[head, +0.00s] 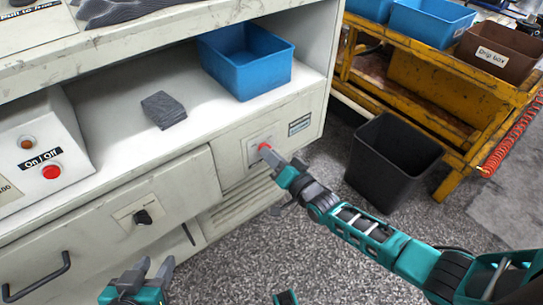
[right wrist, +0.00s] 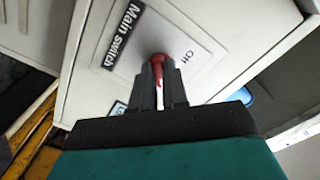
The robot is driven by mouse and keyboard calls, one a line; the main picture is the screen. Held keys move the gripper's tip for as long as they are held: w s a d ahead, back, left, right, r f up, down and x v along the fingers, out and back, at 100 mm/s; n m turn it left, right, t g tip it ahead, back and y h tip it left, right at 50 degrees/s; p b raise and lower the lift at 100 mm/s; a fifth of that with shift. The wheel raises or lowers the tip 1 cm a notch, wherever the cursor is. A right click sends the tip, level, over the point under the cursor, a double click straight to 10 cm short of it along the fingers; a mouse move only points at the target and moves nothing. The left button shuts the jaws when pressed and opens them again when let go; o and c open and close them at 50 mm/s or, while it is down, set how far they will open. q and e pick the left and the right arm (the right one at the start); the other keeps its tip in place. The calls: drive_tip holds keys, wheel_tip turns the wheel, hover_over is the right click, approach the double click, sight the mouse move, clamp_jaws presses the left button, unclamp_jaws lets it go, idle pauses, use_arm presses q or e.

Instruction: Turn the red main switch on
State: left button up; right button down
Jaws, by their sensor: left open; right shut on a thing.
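The red main switch (head: 264,147) sits on a light plate (head: 257,140) on the front of the white cabinet, right of the drawers. In the right wrist view the red switch (right wrist: 160,60) shows between the fingers, below a black "Main switch" label (right wrist: 124,33). My right gripper (head: 275,157) is shut on the switch; its fingers (right wrist: 161,80) stand on both sides of the red handle. The fingers hide part of the handle, and I cannot tell its exact turn position. My left gripper (head: 147,270) is open and empty at the bottom left, away from the switch.
An On/Off box with a red button (head: 51,171) stands on the shelf, with a blue bin (head: 247,62). A black waste bin (head: 391,160) and yellow cart (head: 430,90) stand right.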

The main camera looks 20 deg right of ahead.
idle(0.4)
use_arm(q)
drive_tip(key=shift+f, duration=0.15)
use_arm(e)
drive_tip(key=c, duration=1.1)
unclamp_jaws()
drive_tip(key=shift+c, duration=0.2)
use_arm(q)
drive_tip(key=r+p, duration=0.1)
drive_tip(key=a+r+p, duration=0.1)
drive_tip(key=p, duration=0.1)
drive_tip(key=shift+s+p, duration=0.25)
drive_tip(key=shift+p, duration=0.05)
use_arm(e)
drive_tip(key=v, duration=1.3)
use_arm(q)
drive_tip(key=shift+f, duration=0.1)
